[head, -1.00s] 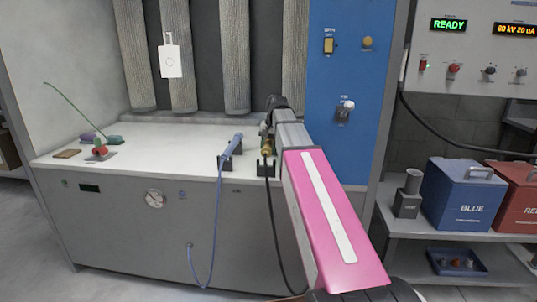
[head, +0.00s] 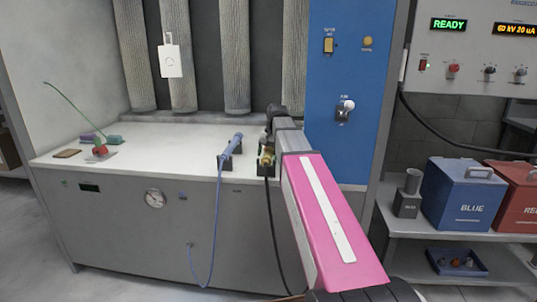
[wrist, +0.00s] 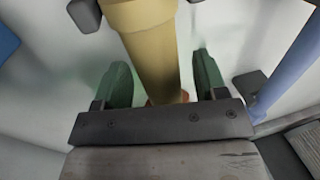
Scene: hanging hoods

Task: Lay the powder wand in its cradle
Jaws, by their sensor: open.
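A yellow wand (wrist: 152,50) with a dark cable lies at the right of the white bench top. In the wrist view its tube runs between the two green fingers of my open gripper (wrist: 160,62), with a visible gap on either side. In the head view my gripper is over the wand (head: 266,158), at a black holder (head: 266,170) on the front edge. Dark posts (wrist: 85,14) flank the tube at the top of the wrist view, and the wand appears to rest between them. My gripper hides part of the holder, so the exact seating cannot be told.
A blue wand (head: 230,148) lies in a holder just left, close to my gripper; it shows in the wrist view (wrist: 290,70). Pleated filters (head: 235,55) stand behind. A blue panel (head: 345,60) is at the right.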

